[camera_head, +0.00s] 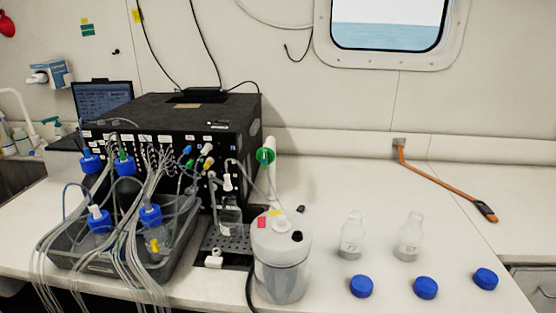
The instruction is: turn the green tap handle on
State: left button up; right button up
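A round green handle (265,156) sits on an upright white pipe (271,180), just right of the black instrument box and behind a white container. It faces toward me; I cannot tell from its shape whether it is on or off. A small teal-green piece (51,121) also shows near the sink at the far left. Neither of my grippers is in view.
A black instrument box (175,112) and a grey tub (75,262) with blue-capped bottles and many tubes fill the left. A white container (282,262) stands in front of the pipe.

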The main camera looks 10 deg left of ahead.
aim_at(266, 155)
jog(key=k+j+z, duration=0.1)
jog(key=j+z, duration=0.15)
jog(key=z, duration=0.25)
jog(key=k+j+z, duration=0.15)
jog(key=z, duration=0.3)
jog(key=k+j, duration=0.05)
